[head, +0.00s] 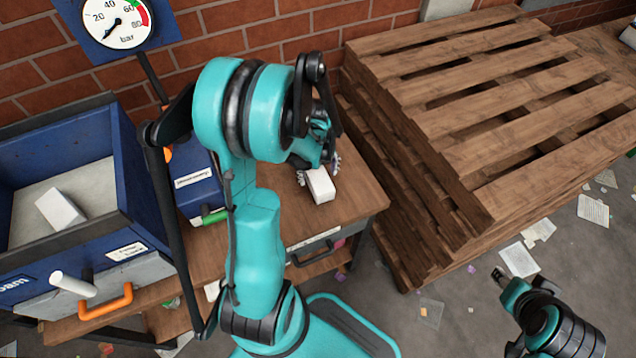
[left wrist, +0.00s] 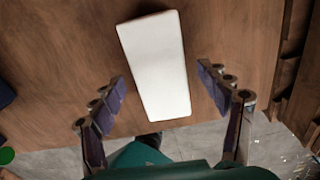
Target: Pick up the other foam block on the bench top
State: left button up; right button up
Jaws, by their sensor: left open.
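A white foam block (head: 320,186) lies on the wooden bench top (head: 355,190), near its front right part. In the left wrist view the block (left wrist: 155,65) lies slightly tilted, with its near end between the fingers. My left gripper (head: 320,170) is open, its fingers on either side of the block and apart from it; the left wrist view shows both fingertips (left wrist: 164,88) with gaps to the block. Another white block (head: 60,208) lies in the blue bin (head: 125,165) at the left. My right arm shows at the lower right, but its fingers are not clear.
A blue box (head: 195,183) with a label and a green handle (head: 214,216) stands on the bench left of the block. A stack of wooden pallets (head: 450,130) stands close on the right. A pressure gauge (head: 117,22) hangs at the brick wall. Papers (head: 519,259) litter the floor.

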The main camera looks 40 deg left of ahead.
pick_arm(q)
jog(key=shift+w+f, duration=0.1)
jog(key=shift+f, duration=0.75)
jog(key=shift+r, duration=0.15)
jog(key=shift+c, duration=0.6)
jog(key=c, duration=0.7)
jog(key=shift+r, duration=0.1)
